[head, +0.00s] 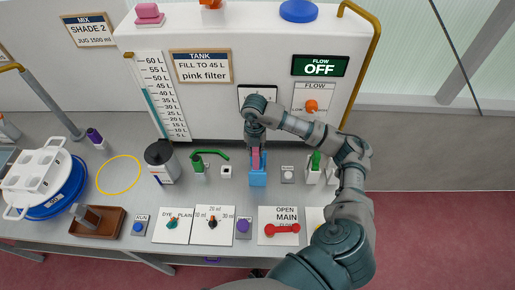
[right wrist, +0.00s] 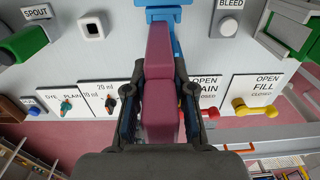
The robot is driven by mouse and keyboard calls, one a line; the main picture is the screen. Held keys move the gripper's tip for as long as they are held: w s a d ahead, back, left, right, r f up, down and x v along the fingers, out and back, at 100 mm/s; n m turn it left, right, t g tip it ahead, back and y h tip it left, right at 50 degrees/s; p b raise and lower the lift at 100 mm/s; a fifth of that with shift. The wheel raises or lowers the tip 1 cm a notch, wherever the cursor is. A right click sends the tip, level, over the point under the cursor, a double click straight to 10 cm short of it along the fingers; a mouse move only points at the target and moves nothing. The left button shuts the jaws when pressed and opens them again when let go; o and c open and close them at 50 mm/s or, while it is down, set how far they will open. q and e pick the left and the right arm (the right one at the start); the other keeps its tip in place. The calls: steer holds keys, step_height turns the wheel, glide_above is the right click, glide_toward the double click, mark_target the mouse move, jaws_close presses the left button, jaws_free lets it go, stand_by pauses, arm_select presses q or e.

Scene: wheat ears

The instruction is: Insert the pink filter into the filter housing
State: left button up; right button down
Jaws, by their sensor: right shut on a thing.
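The pink filter (head: 256,160) is held upright by my right gripper (head: 256,142) at the middle of the bench. In the right wrist view my right gripper (right wrist: 160,108) has a finger on each side of the pink filter (right wrist: 159,65) and is shut on it. The blue filter housing (head: 258,179) stands directly below the filter in the head view. In the right wrist view the housing (right wrist: 164,14) shows at the filter's far end. The two meet in the picture; I cannot tell how deep the filter's lower end sits. My left gripper is out of view.
A green spout (head: 198,162) and dark jug (head: 161,160) stand left of the housing. A bleed button (head: 287,174) and green-handled valve (head: 315,163) are to its right. The white tank (head: 275,113) rises behind.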

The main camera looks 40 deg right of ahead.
steer(key=shift+a+f, duration=0.1)
steer(key=shift+a, duration=0.2)
steer(key=shift+d+r+p, duration=0.25)
steer(key=shift+r+p, duration=0.15)
steer(key=shift+r, duration=0.2)
steer(key=shift+a+r, duration=0.1)
steer(key=shift+r, duration=0.3)
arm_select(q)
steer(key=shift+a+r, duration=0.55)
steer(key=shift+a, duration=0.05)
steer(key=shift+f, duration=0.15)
arm_select(e)
steer(key=shift+d, duration=0.25)
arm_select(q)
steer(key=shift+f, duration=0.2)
arm_select(e)
steer(key=shift+d, duration=0.35)
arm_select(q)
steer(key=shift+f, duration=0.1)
arm_select(e)
steer(key=shift+f, duration=0.2)
